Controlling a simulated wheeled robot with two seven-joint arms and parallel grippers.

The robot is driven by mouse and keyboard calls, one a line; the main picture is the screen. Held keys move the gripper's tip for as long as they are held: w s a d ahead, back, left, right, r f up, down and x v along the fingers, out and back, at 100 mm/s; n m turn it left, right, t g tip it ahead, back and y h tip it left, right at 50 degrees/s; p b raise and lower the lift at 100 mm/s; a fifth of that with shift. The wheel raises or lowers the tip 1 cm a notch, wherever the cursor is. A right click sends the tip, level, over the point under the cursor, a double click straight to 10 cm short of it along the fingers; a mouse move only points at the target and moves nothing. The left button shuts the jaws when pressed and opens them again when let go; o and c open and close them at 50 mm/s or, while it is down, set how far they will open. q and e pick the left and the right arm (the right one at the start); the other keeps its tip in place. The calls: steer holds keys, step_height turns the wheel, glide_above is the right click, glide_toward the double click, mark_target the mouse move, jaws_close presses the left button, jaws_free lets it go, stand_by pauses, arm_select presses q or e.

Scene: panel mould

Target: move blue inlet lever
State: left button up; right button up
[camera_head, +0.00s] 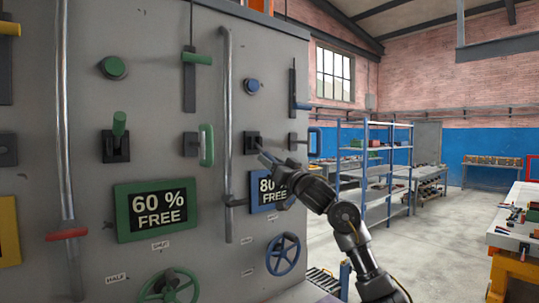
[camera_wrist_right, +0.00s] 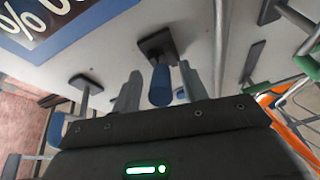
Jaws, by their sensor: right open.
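The blue inlet lever shows in the right wrist view as a short blue grip (camera_wrist_right: 160,86) on a dark base plate (camera_wrist_right: 157,44). In the head view its black base (camera_head: 251,141) is on the grey panel, and my right gripper mostly hides the blue grip. My right gripper (camera_head: 266,157) is at the lever, reaching in from the lower right. In the wrist view its two fingers stand open on either side of the blue grip, with gaps visible. My left gripper is not in view.
A blue-framed screen (camera_head: 271,189) reading 80 % is just below, partly covered by my right arm. A blue pull handle (camera_head: 315,142) is to the right, a blue handwheel (camera_head: 283,254) below. A vertical metal pipe (camera_head: 227,130) runs left of the lever. Green controls sit further left.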

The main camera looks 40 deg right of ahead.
steer(key=shift+w+r, duration=0.15)
steer(key=shift+w, duration=0.5)
steer(key=shift+s, duration=0.1)
jaws_close()
